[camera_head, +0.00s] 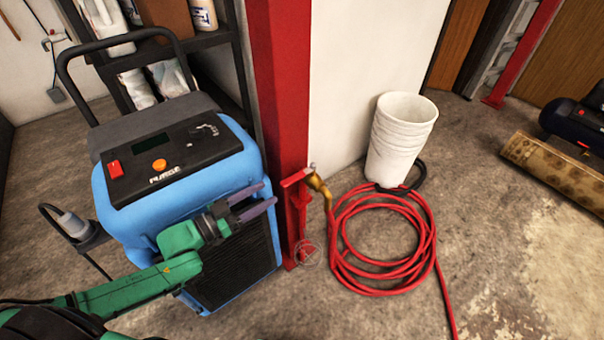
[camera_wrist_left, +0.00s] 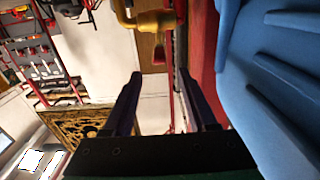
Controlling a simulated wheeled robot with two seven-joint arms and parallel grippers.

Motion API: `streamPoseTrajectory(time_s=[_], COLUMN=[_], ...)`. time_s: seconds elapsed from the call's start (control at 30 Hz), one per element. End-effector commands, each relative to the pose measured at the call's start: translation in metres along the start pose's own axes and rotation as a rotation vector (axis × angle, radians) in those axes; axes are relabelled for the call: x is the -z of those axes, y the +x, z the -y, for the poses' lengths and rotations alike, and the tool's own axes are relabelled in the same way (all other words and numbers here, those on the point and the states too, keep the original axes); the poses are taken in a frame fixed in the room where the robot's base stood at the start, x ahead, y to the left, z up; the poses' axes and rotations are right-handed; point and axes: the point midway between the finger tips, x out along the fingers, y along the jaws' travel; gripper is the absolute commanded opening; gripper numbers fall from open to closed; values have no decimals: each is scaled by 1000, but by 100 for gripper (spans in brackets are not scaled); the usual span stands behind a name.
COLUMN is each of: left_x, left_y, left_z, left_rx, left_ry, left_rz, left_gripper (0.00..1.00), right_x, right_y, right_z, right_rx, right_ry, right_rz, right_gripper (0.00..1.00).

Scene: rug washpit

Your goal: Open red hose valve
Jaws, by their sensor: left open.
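A brass hose valve (camera_head: 319,186) sits on a red bracket (camera_head: 297,190) beside the red post, with the coiled red hose (camera_head: 385,243) below and to its right. In the left wrist view the brass valve (camera_wrist_left: 152,20) shows at the top, with a small red piece (camera_wrist_left: 158,52) beside it that looks like its handle. My left gripper (camera_head: 268,196) is open and empty, in front of the blue machine and left of the valve, apart from it. In the left wrist view the open fingers (camera_wrist_left: 158,76) point toward the valve. My right gripper is out of view.
The blue machine (camera_head: 190,172) stands close behind my left gripper. The red post (camera_head: 285,90) rises behind the valve. Stacked white buckets (camera_head: 402,135) stand behind the hose. A rolled rug (camera_head: 555,170) lies at right. The floor in front of the hose is clear.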

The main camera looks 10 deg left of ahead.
Motion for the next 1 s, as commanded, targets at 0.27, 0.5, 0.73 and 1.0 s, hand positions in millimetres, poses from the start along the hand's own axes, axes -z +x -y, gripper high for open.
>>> streamPoseTrajectory(time_s=[0.27, 0.5, 0.73, 1.0], left_x=[0, 0, 0, 0], left_y=[69, 119, 129, 128], left_z=[0, -1, -1, -1], left_rx=[-1, -1, -2, -2], left_ry=[3, 1, 1, 1], left_rz=[-8, -4, 1, 1], left_gripper=[57, 57, 57, 0], right_x=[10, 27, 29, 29], right_y=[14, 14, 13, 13], right_z=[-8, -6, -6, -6], right_rx=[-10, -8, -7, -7], right_ry=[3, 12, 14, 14], right_rz=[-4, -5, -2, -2], right_gripper=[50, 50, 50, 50])
